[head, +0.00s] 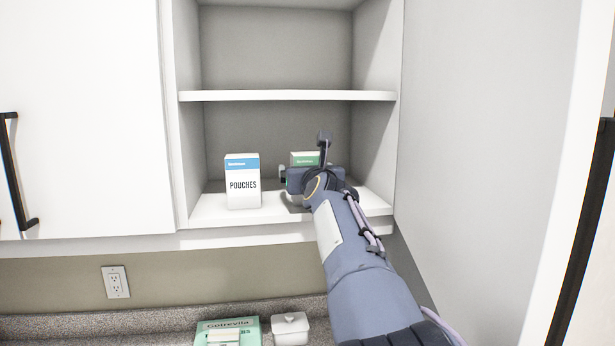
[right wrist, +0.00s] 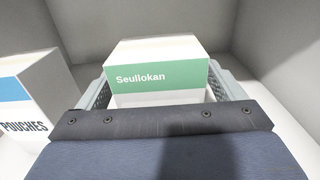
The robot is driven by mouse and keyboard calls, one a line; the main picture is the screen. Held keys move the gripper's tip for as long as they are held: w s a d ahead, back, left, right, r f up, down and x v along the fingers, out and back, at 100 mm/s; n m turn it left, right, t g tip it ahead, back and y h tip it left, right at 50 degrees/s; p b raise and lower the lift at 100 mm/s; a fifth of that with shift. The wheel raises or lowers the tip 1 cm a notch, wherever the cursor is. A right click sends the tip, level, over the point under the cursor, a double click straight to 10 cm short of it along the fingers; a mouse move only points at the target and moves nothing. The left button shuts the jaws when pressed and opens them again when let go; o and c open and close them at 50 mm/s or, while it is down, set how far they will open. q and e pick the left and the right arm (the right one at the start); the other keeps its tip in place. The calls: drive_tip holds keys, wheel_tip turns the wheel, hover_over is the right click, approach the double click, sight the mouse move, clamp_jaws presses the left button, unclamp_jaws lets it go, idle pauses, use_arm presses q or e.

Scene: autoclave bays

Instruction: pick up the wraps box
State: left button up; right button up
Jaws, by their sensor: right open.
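A white box with a green band reading "Seullokan" (right wrist: 157,76) stands in the cabinet's lower compartment; I take it as the wraps box, though no "wraps" lettering shows. In the head view only its top part (head: 305,158) shows above my right gripper. My right gripper (right wrist: 162,88) is open, with one ribbed grey finger on each side of the box. Whether the fingers touch it I cannot tell. The box's lower front is hidden behind the gripper body. My left gripper is not in view.
A white and blue "POUCHES" box (head: 242,183) stands on the same shelf, left of my right gripper. An upper shelf (head: 287,96) lies above. A cabinet side wall is close on the right. A green box (head: 213,327) and a white lidded container (head: 290,328) sit on the counter below.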

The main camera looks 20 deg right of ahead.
drive_tip(key=shift+c, duration=0.3)
drive_tip(key=c, duration=1.1)
drive_tip(key=shift+r, duration=0.1)
